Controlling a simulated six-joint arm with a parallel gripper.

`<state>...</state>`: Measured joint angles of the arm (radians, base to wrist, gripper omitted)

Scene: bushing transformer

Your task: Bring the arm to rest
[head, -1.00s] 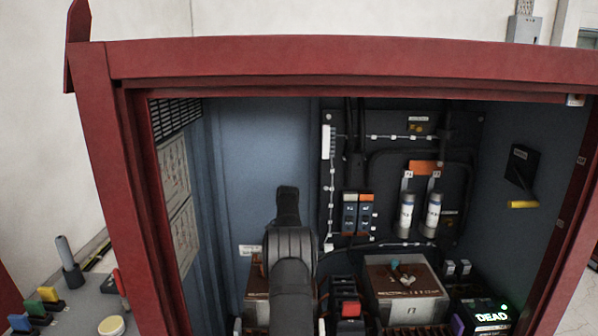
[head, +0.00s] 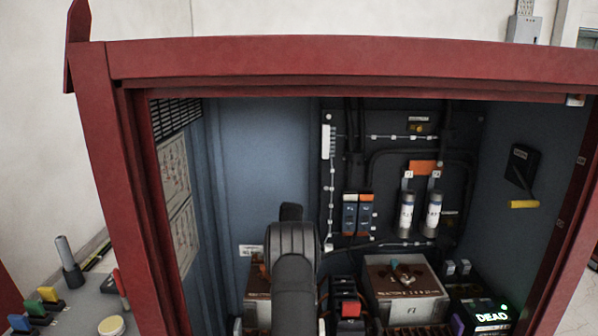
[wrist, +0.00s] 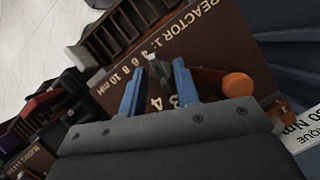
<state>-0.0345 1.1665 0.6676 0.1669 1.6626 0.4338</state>
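My arm (head: 293,270) rises from the bottom centre of the head view into the open front of the red cabinet. Its far part stands before the blue-grey back wall, and my gripper is hidden behind my own links there. In the wrist view my gripper (wrist: 157,74) has two blue fingers set apart. I see no held object between them. Below them lies a brown block lettered REACTOR (wrist: 150,62), with a row of numbers partly covered by the fingers. An orange round knob (wrist: 238,85) is right of the fingers.
The red cabinet frame (head: 340,60) encloses the workspace. A brown box (head: 405,298) and a display reading DEAD (head: 491,316) are at the lower right. A yellow-handled lever (head: 523,204) is on the right wall.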

